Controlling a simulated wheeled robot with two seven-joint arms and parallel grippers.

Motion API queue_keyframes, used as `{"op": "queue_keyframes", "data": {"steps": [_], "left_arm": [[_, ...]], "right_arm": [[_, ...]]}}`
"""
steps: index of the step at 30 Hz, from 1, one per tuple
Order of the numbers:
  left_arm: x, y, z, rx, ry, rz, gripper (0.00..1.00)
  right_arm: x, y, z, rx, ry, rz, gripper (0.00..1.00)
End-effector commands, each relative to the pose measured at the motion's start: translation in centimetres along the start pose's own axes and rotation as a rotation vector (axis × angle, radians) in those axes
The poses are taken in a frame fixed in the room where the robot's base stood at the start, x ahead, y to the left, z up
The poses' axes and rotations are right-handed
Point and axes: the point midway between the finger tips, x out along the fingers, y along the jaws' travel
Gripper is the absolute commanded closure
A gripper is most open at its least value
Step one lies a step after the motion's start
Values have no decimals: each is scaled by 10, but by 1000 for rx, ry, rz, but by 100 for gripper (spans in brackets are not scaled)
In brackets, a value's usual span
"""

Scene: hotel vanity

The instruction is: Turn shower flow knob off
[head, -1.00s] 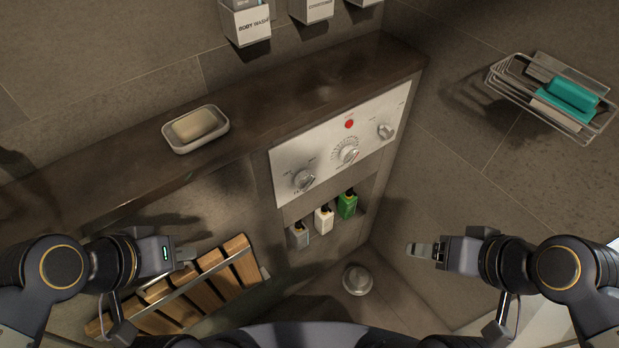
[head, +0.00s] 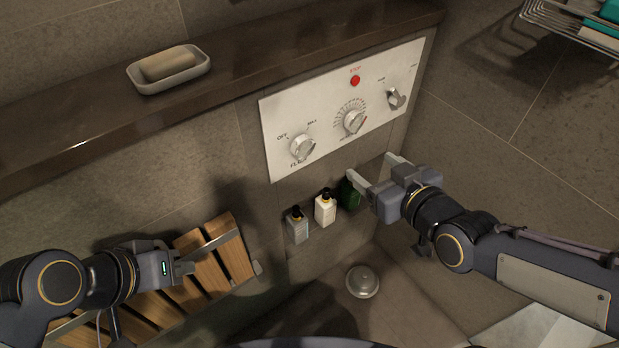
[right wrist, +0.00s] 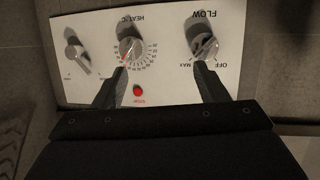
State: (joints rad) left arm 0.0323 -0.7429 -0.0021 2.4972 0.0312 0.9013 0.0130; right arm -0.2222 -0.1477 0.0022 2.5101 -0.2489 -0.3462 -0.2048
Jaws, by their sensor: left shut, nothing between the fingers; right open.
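The flow knob (head: 302,147) is the round silver knob at the left of the white control panel (head: 283,168) in the head view, with OFF and MAX printed above it. It shows upside down at the upper right of the right wrist view, where the flow knob (right wrist: 205,46) is clear of the fingers. My right gripper (head: 371,168) is open and empty below the panel's right part. In its wrist view, its fingers (right wrist: 158,72) point at the panel. My left gripper (head: 188,262) is shut and empty over the wooden slatted seat, away from the knob.
The heat knob (head: 353,121), a third knob (head: 396,98) and a red button (head: 355,81) share the panel. A soap dish (head: 169,78) sits on the ledge.

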Motion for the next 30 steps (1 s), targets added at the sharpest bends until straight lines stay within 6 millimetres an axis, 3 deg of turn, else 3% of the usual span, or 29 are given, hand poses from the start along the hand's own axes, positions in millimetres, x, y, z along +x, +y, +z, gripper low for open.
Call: {"op": "queue_keyframes", "data": {"steps": [1, 3, 9, 14, 24, 30], "left_arm": [[26, -12, 13, 0, 0, 0, 100], [38, -17, 19, 0, 0, 0, 100], [51, -24, 26, 0, 1, 0, 100], [50, -23, 25, 0, 1, 0, 100], [52, -24, 26, 0, 1, 0, 100], [52, -24, 26, 0, 1, 0, 100]], "right_arm": [[21, -16, 21, -48, 65, -38, 34], [34, -33, 20, -102, 162, -76, 34], [47, -62, 14, -172, 322, -134, 34], [58, -66, 5, -176, 341, -140, 34], [106, -74, -12, -174, 340, -137, 34], [118, -76, -16, -174, 340, -136, 34]]}}
